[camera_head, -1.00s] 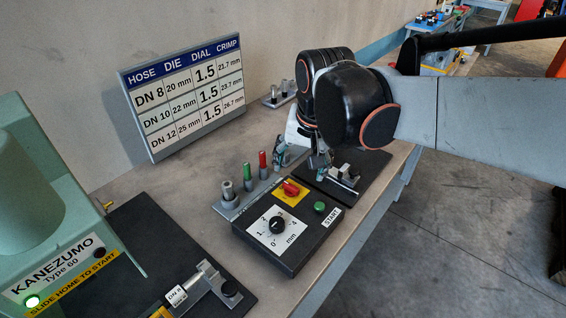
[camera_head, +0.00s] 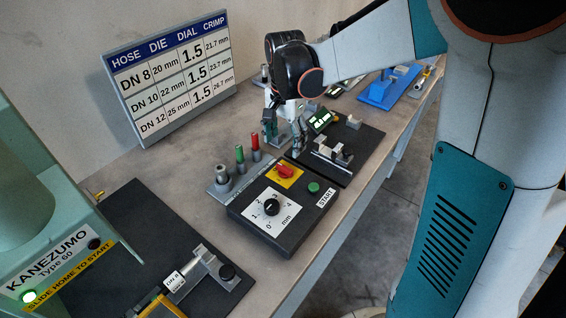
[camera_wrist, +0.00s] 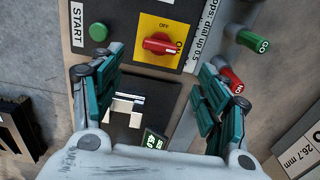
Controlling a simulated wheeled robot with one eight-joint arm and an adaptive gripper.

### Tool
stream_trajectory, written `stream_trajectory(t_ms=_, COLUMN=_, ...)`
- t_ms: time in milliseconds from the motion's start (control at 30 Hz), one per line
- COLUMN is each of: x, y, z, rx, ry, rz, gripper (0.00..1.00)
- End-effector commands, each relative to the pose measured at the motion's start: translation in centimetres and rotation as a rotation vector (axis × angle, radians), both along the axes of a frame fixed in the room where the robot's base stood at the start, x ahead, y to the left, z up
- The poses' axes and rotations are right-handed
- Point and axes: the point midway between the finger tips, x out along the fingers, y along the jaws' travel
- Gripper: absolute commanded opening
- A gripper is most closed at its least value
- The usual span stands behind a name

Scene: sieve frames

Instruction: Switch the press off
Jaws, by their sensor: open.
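The press (camera_head: 40,230) stands at the left, pale green, with a lit green lamp (camera_head: 28,297). The control box (camera_head: 262,232) is dark, with a red rotary switch (camera_head: 286,171) on a yellow plate. In the wrist view the red switch (camera_wrist: 160,43) lies crosswise, one end by the partly covered ON mark; OFF is printed above it in that picture. My gripper (camera_head: 284,138) is open and empty, beyond the box in the head view. In the wrist view its fingers (camera_wrist: 160,75) are spread left and right below the switch, apart from it.
A green START button (camera_head: 314,188) and a dial (camera_head: 271,207) share the box. Green and red gauge pins (camera_head: 247,157) stand in a rack beside it. A dark plate with a metal fixture (camera_head: 333,150) and a small display (camera_head: 320,122) lie beyond. A settings board (camera_head: 172,85) stands behind.

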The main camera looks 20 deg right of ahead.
Motion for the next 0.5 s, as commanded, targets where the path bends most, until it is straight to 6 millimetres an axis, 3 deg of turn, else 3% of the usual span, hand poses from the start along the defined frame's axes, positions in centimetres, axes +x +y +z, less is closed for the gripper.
stream_trajectory(t_ms=200, x=0.0, y=0.0, z=-4.8, rx=0.0, ry=0.0, rz=0.001, gripper=0.68)
stream_trajectory(t_ms=500, x=0.0, y=0.0, z=-9.1, rx=0.001, ry=-0.001, rz=0.001, gripper=0.68)
